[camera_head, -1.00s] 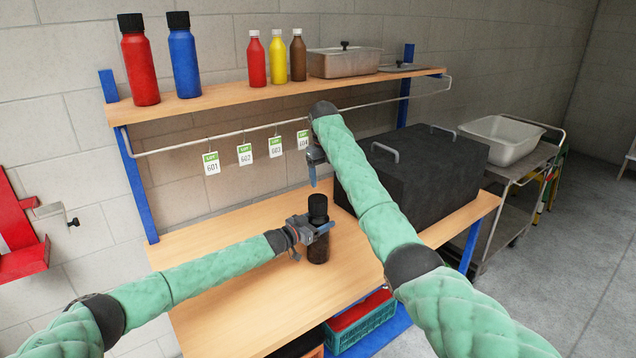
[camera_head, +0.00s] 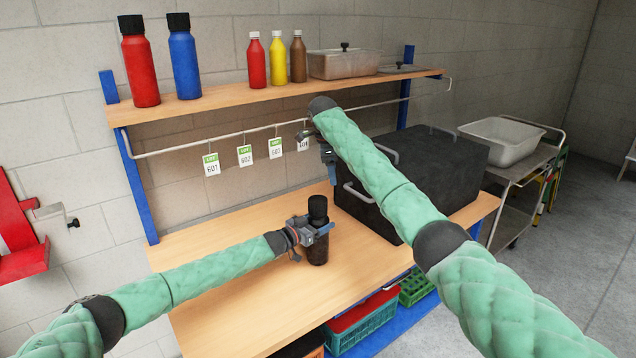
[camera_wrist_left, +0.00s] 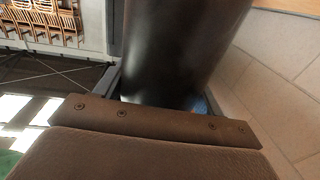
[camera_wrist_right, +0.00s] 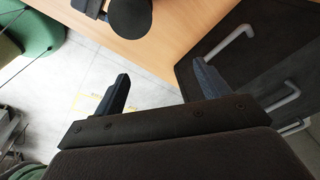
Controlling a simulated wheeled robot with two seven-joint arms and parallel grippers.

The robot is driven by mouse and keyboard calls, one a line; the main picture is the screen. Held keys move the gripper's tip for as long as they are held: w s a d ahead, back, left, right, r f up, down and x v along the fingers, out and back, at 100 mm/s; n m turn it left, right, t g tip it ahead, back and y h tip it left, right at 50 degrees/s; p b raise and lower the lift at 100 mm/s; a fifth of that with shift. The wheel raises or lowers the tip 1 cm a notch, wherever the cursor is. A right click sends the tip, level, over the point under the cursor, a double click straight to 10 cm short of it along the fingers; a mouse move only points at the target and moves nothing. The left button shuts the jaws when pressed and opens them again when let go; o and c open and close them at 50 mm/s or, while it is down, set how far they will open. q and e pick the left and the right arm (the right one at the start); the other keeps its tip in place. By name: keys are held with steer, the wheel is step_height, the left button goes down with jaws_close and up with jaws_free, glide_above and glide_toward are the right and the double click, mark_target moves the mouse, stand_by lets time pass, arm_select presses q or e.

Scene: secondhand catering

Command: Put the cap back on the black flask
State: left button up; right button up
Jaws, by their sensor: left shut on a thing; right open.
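The black flask (camera_head: 318,252) stands upright on the wooden table. Its black cap (camera_head: 317,207) sits on top of it; I cannot tell how tight it is. My left gripper (camera_head: 316,231) is shut around the flask's upper body, below the cap. In the left wrist view the dark flask (camera_wrist_left: 170,45) fills the space between the fingers. My right gripper (camera_head: 328,158) is open and empty, above and behind the flask, near the black box. In the right wrist view its fingers (camera_wrist_right: 160,82) are apart, and the round cap top (camera_wrist_right: 130,16) shows beyond them.
A large black box (camera_head: 425,175) with handles stands right of the flask. A shelf (camera_head: 220,100) with bottles and a steel pan hangs above, with a rail of lot tags (camera_head: 245,155) below it. The table's front left (camera_head: 235,310) is clear. Crates (camera_head: 365,325) sit underneath.

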mark_target(318, 199)
steer(key=f+n, duration=0.1)
steer(key=n, duration=0.5)
steer(key=a+f+n, duration=0.1)
steer(key=n, duration=0.5)
steer(key=s+n, duration=0.1)
steer(key=n, duration=0.6)
steer(key=shift+a+f+g+y, duration=0.3)
steer(key=shift+a+f, duration=0.1)
steer(key=n, duration=0.3)
steer(key=shift+s+a+f, duration=0.15)
steer(key=shift+a, duration=0.1)
steer(key=n, duration=0.5)
steer(key=a+n, duration=0.1)
steer(key=n, duration=0.1)
steer(key=shift+s+f+y, duration=0.15)
steer(key=shift+s+y, duration=0.05)
steer(key=shift+y, duration=0.1)
steer(key=n, duration=0.6)
steer(key=shift+s+a, duration=0.1)
steer(key=shift+a, duration=0.15)
steer(key=n, duration=0.5)
steer(key=shift+a+n+y, duration=0.2)
steer(key=shift+n+y, duration=0.1)
steer(key=shift+n, duration=0.1)
steer(key=n, duration=0.5)
steer(key=shift+a+n, duration=0.1)
steer(key=shift+n, duration=0.2)
steer(key=n, duration=0.6)
